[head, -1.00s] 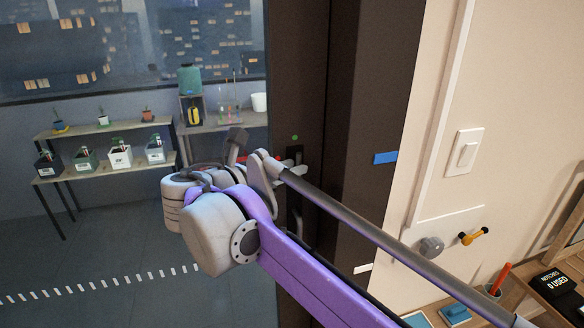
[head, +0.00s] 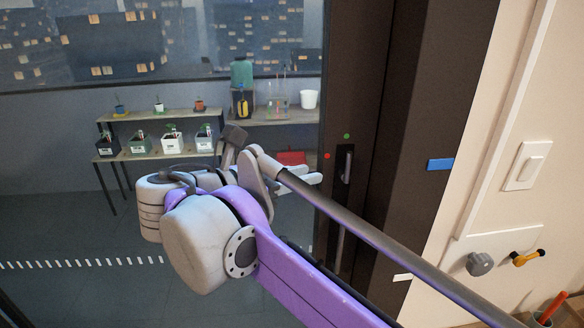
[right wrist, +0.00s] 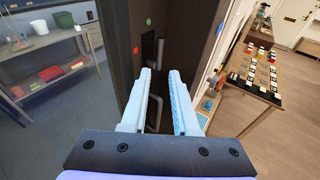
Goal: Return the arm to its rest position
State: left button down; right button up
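My right arm, purple and grey, comes in from the lower right of the head view. Its gripper (head: 308,179) is in front of the dark door frame, left of and a little below a recessed dark handle (head: 346,165). In the right wrist view the two pale fingers (right wrist: 160,72) are apart with nothing between them. They point towards the dark panel, where the handle (right wrist: 160,52) shows just beyond the tips. I cannot see any contact. My left gripper is not in view.
The dark door frame (head: 415,130) and beige wall (head: 475,205) stand close on the right. Beyond the opening are shelves (head: 160,115) with plants and boxes. The right wrist view shows a wooden table (right wrist: 262,85) with small items. Dark floor (head: 70,225) is clear at left.

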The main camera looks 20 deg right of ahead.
jog(key=s+d+f+m+g+y, duration=0.1)
jog(key=s+d+f+m+y, duration=0.15)
jog(key=f, duration=0.55)
jog(key=s+d+f+m+y+p, duration=0.1)
jog(key=s+f+m+y, duration=0.25)
jog(key=f, duration=0.35)
jog(key=s+d+f+m+g+y, duration=0.1)
jog(key=s+f+m+y, duration=0.2)
jog(key=f, duration=0.5)
jog(key=s+a+f+m+y, duration=0.1)
jog(key=s+f+m+y, duration=0.1)
jog(key=f+m, duration=0.2)
jog(key=s+a+f+m+t+y, duration=0.1)
jog(key=s+a+f+m, duration=0.1)
jog(key=s+f+m, duration=0.1)
jog(key=s+a+f+m+t+y+p, duration=0.1)
jog(key=s+a+f+m+y, duration=0.1)
jog(key=f+m, duration=0.4)
jog(key=shift+s+f+y, duration=0.3)
jog(key=shift+s+f, duration=0.1)
jog(key=shift+f, duration=0.05)
